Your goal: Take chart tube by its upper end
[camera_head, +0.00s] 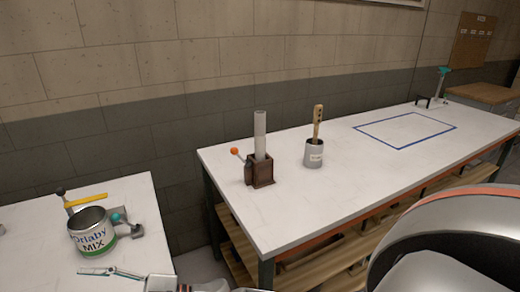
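The chart tube (260,134) appears to be the pale grey, slender tube that stands upright in a brown box-shaped holder (262,173). The holder is on the near left part of the long white table. The tube's upper end sticks up free, and its lower end is hidden inside the holder. No gripper is seen at the tube.
A lever with an orange knob (235,151) is beside the holder. A grey cup (314,154) with a wooden-handled tool (317,122) stands to its right. A blue taped rectangle (405,130) is empty. A paint can (92,236) stands on the separate left table.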

